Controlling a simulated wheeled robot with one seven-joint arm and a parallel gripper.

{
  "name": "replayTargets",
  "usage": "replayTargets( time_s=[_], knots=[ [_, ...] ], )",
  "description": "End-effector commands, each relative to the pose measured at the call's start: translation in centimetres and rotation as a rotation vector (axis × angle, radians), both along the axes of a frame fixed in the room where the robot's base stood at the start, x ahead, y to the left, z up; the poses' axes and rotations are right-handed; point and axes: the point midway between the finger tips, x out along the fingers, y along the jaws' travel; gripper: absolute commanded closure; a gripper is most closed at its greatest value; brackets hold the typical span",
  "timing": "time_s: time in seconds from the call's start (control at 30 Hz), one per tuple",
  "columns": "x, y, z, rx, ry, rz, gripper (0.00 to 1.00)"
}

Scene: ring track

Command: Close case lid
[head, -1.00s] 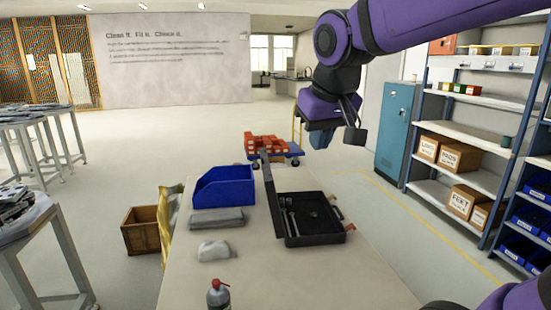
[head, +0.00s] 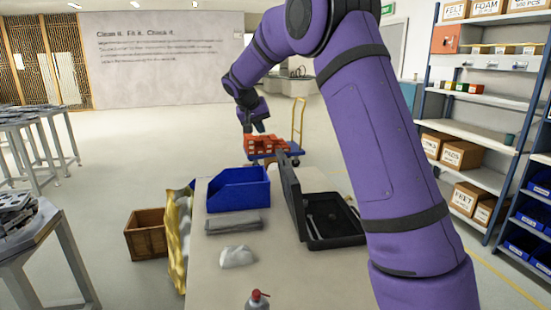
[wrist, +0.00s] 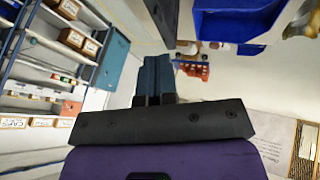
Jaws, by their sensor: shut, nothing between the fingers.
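The black case (head: 345,238) lies open on the table, with a couple of metal tools in it. Its lid (head: 291,196) stands roughly upright along the case's left side. My arm crosses in front of the case's right part and hides some of it. My gripper (head: 258,128) is beyond the table's far end, apart from the lid, and in this view overlaps the cart's orange crates. In the wrist view the two blue-grey fingers (wrist: 153,77) are together and empty. A dark panel at the top of that view is probably the lid.
A blue bin (head: 238,189) stands left of the lid, with a folded grey cloth (head: 232,222), a pale lump (head: 237,257) and a red-topped bottle (head: 258,299) nearer. A cart (head: 278,154) with orange crates is behind the table. Shelves (head: 470,132) stand right.

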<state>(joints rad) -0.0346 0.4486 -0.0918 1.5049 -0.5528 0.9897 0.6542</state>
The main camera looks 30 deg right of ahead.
Motion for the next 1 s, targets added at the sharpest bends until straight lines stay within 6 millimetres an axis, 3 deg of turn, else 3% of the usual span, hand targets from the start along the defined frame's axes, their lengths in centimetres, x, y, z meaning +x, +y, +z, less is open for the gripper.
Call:
replayTargets(
  time_s=[0.1, 0.33, 0.67, 1.0],
  knots=[
    [3.9, -0.7, -3.4, -0.046, 0.001, -0.03, 1.0],
    [8.4, -1.7, -7.8, -0.113, -0.012, -0.072, 1.0],
    [10.0, -2.8, -10.4, -0.134, -0.018, -0.087, 1.0],
    [11.1, -6.5, -14.9, -0.133, -0.017, -0.086, 1.0]
  ],
)
